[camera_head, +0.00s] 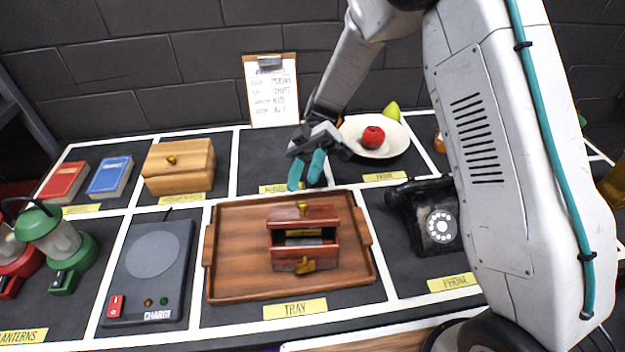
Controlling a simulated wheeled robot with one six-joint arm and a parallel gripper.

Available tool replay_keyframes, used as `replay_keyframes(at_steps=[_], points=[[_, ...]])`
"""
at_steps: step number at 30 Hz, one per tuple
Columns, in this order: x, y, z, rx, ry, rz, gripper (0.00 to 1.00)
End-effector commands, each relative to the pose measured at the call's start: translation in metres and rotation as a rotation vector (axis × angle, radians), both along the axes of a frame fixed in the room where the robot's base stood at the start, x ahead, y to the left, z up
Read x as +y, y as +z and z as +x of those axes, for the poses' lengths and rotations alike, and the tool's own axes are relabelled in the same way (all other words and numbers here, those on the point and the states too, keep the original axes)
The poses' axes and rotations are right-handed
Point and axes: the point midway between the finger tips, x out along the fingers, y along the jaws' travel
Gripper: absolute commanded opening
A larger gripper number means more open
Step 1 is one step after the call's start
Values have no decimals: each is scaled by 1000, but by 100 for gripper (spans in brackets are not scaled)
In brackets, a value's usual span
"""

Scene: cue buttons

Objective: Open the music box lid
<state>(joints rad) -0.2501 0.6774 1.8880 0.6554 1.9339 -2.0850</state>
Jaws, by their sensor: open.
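A small reddish-brown box (288,252), which seems to be the music box, sits on the wooden tray (228,282). It has a brass knob at its upper back part (318,215) and a brass piece low on its front. A dark gap shows between its upper part and its front; I cannot tell whether this is a raised lid or an open compartment. My gripper (306,172) is open and empty, with teal fingertips pointing down. In the picture it is above and behind the box, near the tray's far edge, apart from the box.
A light wooden box (180,180) with a brass knob stands at the back left, beside two books. A charger pad (150,265) lies left of the tray. A black phone (425,215) stands right. A fruit plate (392,145) is behind my gripper.

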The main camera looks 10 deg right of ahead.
Motion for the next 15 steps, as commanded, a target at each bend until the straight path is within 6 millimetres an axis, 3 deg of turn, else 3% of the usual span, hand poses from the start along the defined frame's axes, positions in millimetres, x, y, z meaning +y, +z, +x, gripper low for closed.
replay_keyframes(at_steps=[7, 15], points=[[0, 35, 0, -4, -1, 2, 41], [-20, 41, -66, 1, -1, -1, 41]])
